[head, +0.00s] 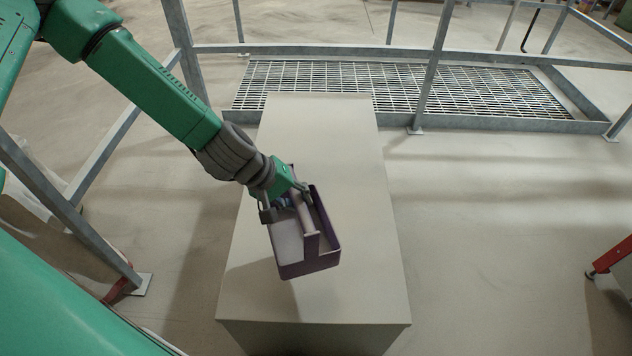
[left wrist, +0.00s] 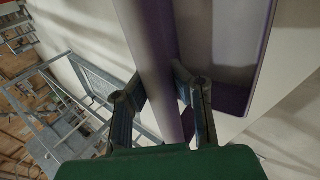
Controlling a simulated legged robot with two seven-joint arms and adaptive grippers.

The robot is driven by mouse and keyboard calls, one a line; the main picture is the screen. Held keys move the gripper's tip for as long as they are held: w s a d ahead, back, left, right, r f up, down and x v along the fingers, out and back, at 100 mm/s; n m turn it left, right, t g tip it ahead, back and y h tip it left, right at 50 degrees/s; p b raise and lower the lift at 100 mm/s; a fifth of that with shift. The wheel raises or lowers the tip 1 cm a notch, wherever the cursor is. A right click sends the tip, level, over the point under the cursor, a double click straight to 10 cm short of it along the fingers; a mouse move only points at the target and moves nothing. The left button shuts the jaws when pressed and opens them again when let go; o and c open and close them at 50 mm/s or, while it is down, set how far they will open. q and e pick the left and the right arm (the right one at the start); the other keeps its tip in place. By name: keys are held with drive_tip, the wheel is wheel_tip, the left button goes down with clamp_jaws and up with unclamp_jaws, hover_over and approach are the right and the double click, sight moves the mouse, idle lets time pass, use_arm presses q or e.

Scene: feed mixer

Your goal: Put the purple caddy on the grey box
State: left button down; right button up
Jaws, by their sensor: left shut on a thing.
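The purple caddy (head: 310,267) is an open, two-sided tray with a central bar. It is over the near half of the top of the long grey box (head: 325,125). My left gripper (head: 287,200) is shut on the caddy's central bar, from its far left side. In the left wrist view, the fingers (left wrist: 160,100) are on both sides of the bar, and a purple wall (left wrist: 234,98) shows at the right. A shadow lies on the box to the left of the caddy; the caddy seems a little above the top, but contact is unclear. My right gripper is not in view.
Grey metal railings (head: 432,65) and a floor grating (head: 480,92) stand behind the box. Another railing (head: 75,215) is at the left. A red frame (head: 610,256) is at the right edge. The far half of the box top is clear.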

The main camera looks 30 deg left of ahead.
use_arm(q)
drive_tip(key=w+a+f+n+t+y+b, duration=0.25)
drive_tip(key=w+n+y+b, duration=0.3)
drive_tip(key=n+b, duration=0.35)
drive_tip(key=shift+n+g, duration=0.3)
drive_tip(key=shift+g, duration=0.05)
drive_tip(key=f+b, duration=0.1)
drive_tip(key=f, duration=0.2)
drive_tip(key=f+b, duration=0.2)
drive_tip(key=f, duration=0.1)
drive_tip(key=f+b, duration=0.2)
drive_tip(key=f, duration=0.1)
drive_tip(key=shift+w+a+f, duration=0.1)
drive_tip(key=shift+w+a, duration=0.05)
drive_tip(key=shift+w, duration=0.15)
drive_tip(key=c, duration=1.5)
unclamp_jaws()
drive_tip(key=shift+c, duration=0.2)
